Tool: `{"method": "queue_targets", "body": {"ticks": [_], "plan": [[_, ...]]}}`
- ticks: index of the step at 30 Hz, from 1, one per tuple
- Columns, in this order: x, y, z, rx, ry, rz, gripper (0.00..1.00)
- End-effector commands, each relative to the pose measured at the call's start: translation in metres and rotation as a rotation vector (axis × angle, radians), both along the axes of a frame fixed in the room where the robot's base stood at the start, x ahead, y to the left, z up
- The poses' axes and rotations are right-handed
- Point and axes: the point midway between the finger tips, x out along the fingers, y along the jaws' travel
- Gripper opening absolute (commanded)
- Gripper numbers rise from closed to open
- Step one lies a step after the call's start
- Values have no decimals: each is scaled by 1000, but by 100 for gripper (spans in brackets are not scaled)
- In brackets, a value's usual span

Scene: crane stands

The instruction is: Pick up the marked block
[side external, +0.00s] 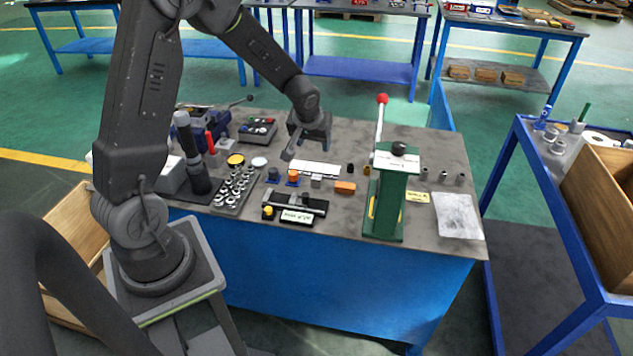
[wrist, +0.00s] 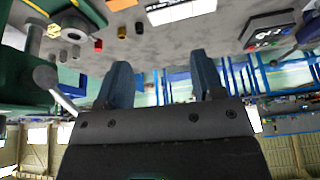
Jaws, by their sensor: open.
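Several small pieces lie on the grey table. An orange piece also shows at the top edge of the wrist view (wrist: 119,4). I see no clear mark on any block, so I cannot tell which is the marked one. My gripper (side external: 291,153) hangs above the back of the table, behind a white plate (side external: 315,169). In the wrist view, its two dark fingers (wrist: 162,82) are apart with nothing between them.
The green press (side external: 388,205) with its red-knobbed lever (side external: 381,100) stands right of the blocks. A tray of metal parts (side external: 236,187) and a caliper in a black tray (side external: 295,207) lie left and in front. A button box (side external: 258,130) is at the back.

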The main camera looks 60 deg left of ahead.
Motion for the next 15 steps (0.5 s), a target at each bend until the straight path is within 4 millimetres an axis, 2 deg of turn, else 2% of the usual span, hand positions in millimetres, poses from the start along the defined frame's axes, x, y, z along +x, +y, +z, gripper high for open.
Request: {"method": "queue_targets", "body": {"ticks": [1,4,11,15], "plan": [[3,11,-20,-9,8,27,62],[6,24,-45,-22,8,64,62],[11,37,-72,-33,5,93,62],[16,42,-94,-35,8,94,62]]}}
